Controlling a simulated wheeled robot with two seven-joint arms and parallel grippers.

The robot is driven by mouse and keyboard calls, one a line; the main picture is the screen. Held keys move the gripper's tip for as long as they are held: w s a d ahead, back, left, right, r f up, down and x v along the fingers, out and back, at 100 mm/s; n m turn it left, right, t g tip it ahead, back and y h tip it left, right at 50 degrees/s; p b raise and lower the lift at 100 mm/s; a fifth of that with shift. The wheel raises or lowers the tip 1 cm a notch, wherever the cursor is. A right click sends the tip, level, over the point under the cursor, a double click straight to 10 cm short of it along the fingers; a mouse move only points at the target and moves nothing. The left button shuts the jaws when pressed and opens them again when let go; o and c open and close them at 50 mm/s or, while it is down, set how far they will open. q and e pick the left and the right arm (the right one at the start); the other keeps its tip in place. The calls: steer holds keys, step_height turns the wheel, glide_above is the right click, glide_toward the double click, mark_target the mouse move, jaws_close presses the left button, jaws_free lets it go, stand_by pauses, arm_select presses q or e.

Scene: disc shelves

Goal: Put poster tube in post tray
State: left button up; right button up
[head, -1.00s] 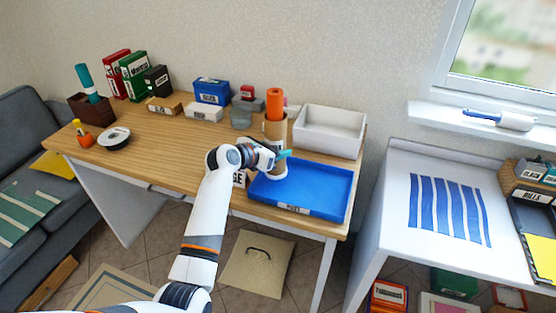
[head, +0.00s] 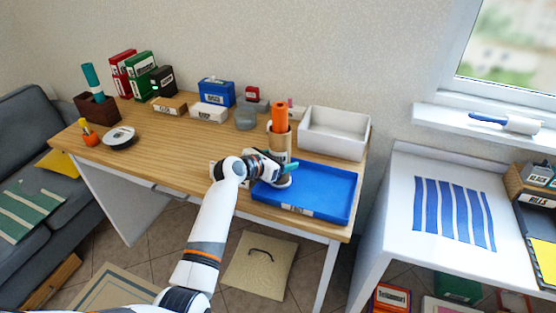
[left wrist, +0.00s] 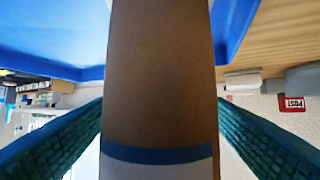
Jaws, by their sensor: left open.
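The poster tube (head: 280,157) is a brown cardboard tube standing about upright at the left part of the blue tray (head: 325,201), which seems to be the post tray; its label is too small to read. In the left wrist view the tube (left wrist: 160,80) fills the middle, with a blue band and a white section. My left gripper (head: 287,168) is open, its teal fingers on either side of the tube. They also show in the left wrist view (left wrist: 160,125). Whether they touch it I cannot tell. The tube's lower end is partly hidden by the gripper. My right gripper is not in view.
An orange roll (head: 279,117) shows just above the tube. A white tray (head: 334,146) stands behind the blue one. Boxes (head: 216,92) and binders line the back of the wooden desk (head: 165,143). The desk's front left is mostly clear.

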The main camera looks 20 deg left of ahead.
arm_select(q)
steer(key=shift+r, duration=0.15)
steer(key=v, duration=1.2)
steer(key=shift+p, duration=0.4)
